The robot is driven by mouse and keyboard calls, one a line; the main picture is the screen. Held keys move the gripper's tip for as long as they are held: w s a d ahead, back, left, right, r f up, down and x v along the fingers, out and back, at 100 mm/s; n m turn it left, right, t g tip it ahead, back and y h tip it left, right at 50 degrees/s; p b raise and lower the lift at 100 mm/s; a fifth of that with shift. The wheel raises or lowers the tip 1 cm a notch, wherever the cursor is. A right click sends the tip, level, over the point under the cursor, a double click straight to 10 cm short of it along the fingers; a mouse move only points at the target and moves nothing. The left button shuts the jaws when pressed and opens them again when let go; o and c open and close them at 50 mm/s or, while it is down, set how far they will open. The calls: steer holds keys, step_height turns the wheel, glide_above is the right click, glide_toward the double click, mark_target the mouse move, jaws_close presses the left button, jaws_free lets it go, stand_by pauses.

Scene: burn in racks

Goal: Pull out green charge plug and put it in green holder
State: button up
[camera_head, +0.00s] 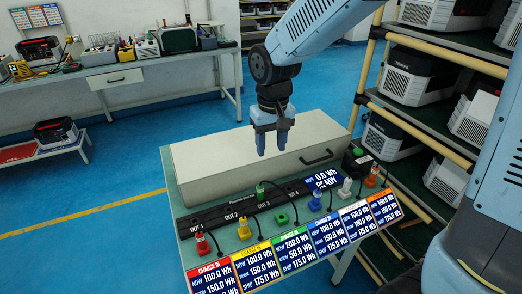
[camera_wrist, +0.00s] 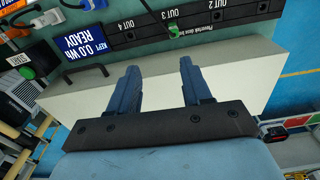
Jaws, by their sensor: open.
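The green charge plug (camera_head: 260,189) stands in the dark power strip (camera_head: 226,211), with a dark cable at it. In the wrist view the green plug (camera_wrist: 174,31) shows at the strip near the OUT 3 label. The green holder (camera_head: 282,218) is a small green block on the table in front of the strip, and no plug stands in it. My gripper (camera_head: 271,149) is open and empty, pointing down above the pale box, behind and above the strip. In the wrist view its two fingers (camera_wrist: 159,80) are spread, with the green plug beyond them.
Red (camera_head: 203,243), yellow (camera_head: 244,229), blue (camera_head: 315,201), white (camera_head: 346,187) and orange (camera_head: 372,176) plugs stand along the strip's front, with cables. A row of charge displays (camera_head: 289,240) lines the front edge. A pale box (camera_head: 240,155) lies behind; a rack (camera_head: 405,110) stands right.

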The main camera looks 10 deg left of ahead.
mark_target(261, 187)
steer(key=a+f, duration=0.1)
steer(key=f, duration=0.9)
steer(key=a+f, duration=0.1)
steer(key=f, duration=0.5)
steer(key=shift+s+a, duration=0.25)
steer(key=shift+a, duration=0.1)
steer(key=shift+r, duration=0.1)
jaws_close()
stand_by(0.5)
